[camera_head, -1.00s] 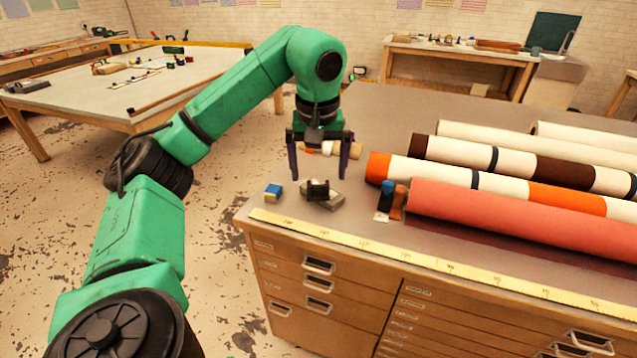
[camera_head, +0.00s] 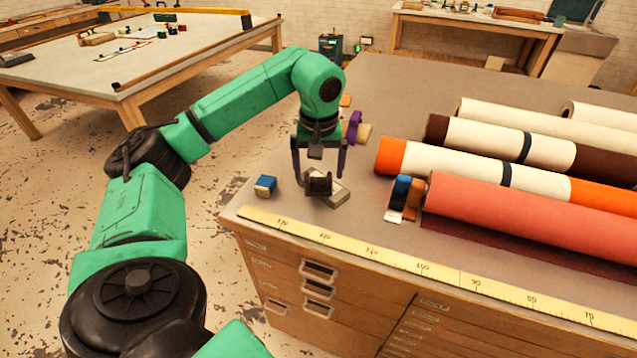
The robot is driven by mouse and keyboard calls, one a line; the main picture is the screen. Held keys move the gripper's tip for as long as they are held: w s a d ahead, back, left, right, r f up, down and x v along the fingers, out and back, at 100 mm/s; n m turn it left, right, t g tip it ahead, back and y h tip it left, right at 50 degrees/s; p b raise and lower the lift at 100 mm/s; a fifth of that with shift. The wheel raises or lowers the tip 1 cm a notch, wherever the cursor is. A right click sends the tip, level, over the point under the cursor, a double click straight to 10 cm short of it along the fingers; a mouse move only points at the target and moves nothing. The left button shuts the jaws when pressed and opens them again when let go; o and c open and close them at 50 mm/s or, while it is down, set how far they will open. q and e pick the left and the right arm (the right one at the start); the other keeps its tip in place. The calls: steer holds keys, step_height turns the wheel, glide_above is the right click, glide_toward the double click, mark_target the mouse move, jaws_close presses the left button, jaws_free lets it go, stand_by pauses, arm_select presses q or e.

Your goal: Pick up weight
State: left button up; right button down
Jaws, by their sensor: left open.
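The weight (camera_head: 333,195) looks like a pale grey block with a dark, raised handle-like part (camera_head: 318,184). It lies on the cabinet top near the front left corner. My left gripper (camera_head: 319,178) is open directly above it, fingers pointing down, one on each side of the dark part. The fingertips are close to the block; I cannot tell whether they touch it. My right gripper is not in view.
A small blue block (camera_head: 265,186) sits left of the weight. Blue and brown small items (camera_head: 404,195) stand to the right, beside the red roll (camera_head: 530,220) and several other rolls. A yellow ruler (camera_head: 400,262) runs along the front edge. A purple item (camera_head: 354,125) lies behind.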

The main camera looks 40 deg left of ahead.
mark_target(318, 184)
arm_select(q)
step_height(318, 184, down, 2)
steer(key=shift+s+f, duration=0.1)
steer(key=shift+f, duration=0.25)
steer(key=shift+a, duration=0.1)
jaws_close()
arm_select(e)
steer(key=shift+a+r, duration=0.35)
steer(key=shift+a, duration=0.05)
